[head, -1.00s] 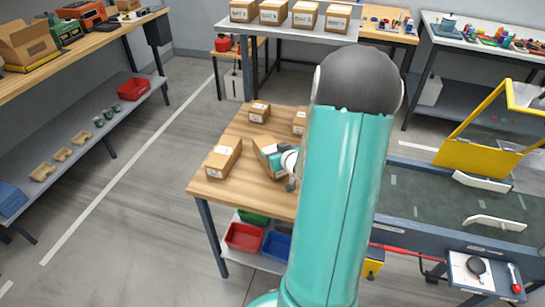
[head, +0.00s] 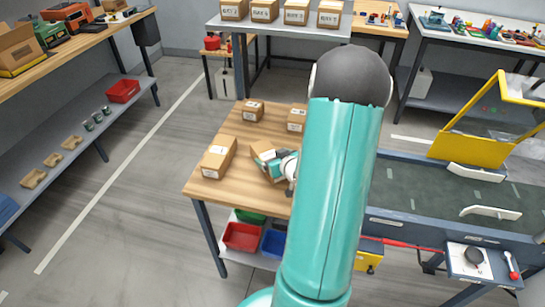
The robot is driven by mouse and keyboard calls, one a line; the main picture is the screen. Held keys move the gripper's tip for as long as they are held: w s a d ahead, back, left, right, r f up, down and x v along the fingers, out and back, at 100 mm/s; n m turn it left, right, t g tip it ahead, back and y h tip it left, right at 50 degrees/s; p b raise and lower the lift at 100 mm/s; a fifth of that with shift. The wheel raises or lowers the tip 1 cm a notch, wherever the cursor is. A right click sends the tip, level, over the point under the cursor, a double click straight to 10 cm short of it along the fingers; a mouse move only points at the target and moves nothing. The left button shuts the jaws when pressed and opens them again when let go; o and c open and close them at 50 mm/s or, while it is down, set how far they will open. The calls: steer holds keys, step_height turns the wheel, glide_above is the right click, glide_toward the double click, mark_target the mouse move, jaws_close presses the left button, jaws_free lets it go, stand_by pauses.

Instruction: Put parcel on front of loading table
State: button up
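Several brown parcels are on the wooden table (head: 240,190). One parcel (head: 219,157) lies near its left edge, and two smaller ones (head: 253,110) (head: 297,118) are toward the back. Another parcel (head: 262,152) is at my gripper (head: 270,162), in the middle of the table. My gripper's teal and white parts overlap this parcel's right side. The parcel looks turned at an angle. I cannot tell whether the fingers are closed on it or whether it is off the tabletop. My teal arm hides the table's right part.
A dark conveyor-like surface (head: 415,190) with a yellow frame (head: 470,135) stands at right. A grey table (head: 280,28) with several boxes is at the back. A long shelved bench (head: 75,55) runs along the left. The floor (head: 130,200) between is clear.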

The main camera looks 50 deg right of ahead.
steer(key=shift+w, duration=0.1)
steer(key=shift+r, duration=0.1)
steer(key=shift+r, duration=0.15)
steer(key=v, duration=1.2)
steer(key=w+a+r+n+g+h, duration=0.1)
steer(key=w+a+r+g, duration=0.3)
steer(key=w+a+r, duration=0.5)
steer(key=s+a+r+n+g+y, duration=0.1)
steer(key=s+a+r, duration=0.2)
steer(key=a, duration=0.5)
steer(key=s+a+r+n+y, duration=0.1)
steer(key=s+a+r+y, duration=0.1)
steer(key=a, duration=0.6)
steer(key=s+a+r+g+y, duration=0.1)
steer(key=s+a+r, duration=0.3)
steer(key=a, duration=0.5)
steer(key=s+y, duration=0.1)
steer(key=s, duration=0.1)
steer(key=shift+s+r+n+g, duration=0.2)
steer(key=shift+s+n+g, duration=0.1)
steer(key=shift+n, duration=0.1)
